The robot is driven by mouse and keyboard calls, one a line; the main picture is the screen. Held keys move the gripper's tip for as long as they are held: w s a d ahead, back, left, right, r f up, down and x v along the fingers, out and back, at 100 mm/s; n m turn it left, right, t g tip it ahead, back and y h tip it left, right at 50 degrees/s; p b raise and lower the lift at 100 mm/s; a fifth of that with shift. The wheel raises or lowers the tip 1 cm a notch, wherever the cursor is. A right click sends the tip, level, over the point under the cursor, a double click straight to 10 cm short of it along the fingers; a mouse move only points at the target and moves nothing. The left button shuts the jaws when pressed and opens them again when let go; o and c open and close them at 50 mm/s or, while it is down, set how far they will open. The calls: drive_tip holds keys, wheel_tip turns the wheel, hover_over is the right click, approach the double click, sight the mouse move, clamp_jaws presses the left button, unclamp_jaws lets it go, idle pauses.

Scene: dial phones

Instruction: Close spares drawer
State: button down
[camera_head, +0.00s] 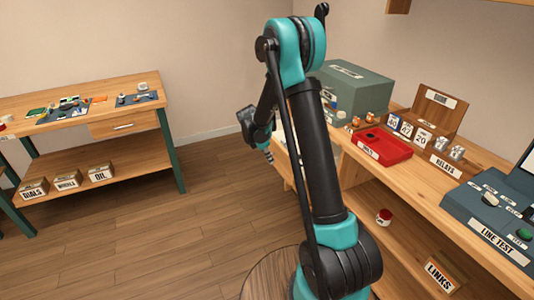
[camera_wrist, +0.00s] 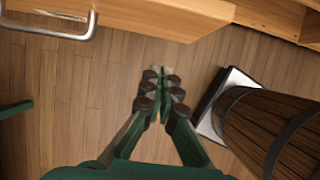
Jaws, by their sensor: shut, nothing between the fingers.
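A wooden drawer front (camera_wrist: 140,14) with a metal bar handle (camera_wrist: 62,22) crosses the top left of the wrist view. Its label does not show there. In the head view, a light wood panel (camera_head: 283,160) juts out at the left end of the right-hand bench, probably the same drawer, mostly hidden behind my arm. How far out it stands I cannot tell. My gripper (camera_head: 269,157) hangs near this panel in the head view. In the wrist view my gripper (camera_wrist: 161,74) is shut and empty, over the floor, right of the handle and apart from the drawer front.
The right-hand bench (camera_head: 475,160) holds a red tray (camera_head: 385,147), a green-grey box (camera_head: 355,85) and a line test unit (camera_head: 495,225). A left bench (camera_head: 90,90) has its own drawer (camera_head: 125,127), which looks closed. The floor (camera_head: 190,220) between the benches is clear.

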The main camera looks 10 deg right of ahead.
sight(280, 161)
drive_tip(key=shift+w+d+f, duration=0.25)
drive_tip(key=shift+d+f, duration=0.2)
drive_tip(key=shift+d, duration=0.35)
drive_tip(key=shift+w+d+f, duration=0.3)
drive_tip(key=shift+d+f, duration=0.2)
drive_tip(key=shift+d, duration=0.35)
drive_tip(key=shift+w+d+f, duration=0.25)
drive_tip(key=shift+d+f, duration=0.2)
drive_tip(key=shift+d, duration=0.35)
drive_tip(key=w+d, duration=0.4)
drive_tip(key=d, duration=0.8)
drive_tip(key=w+d, duration=0.4)
drive_tip(key=d, duration=0.9)
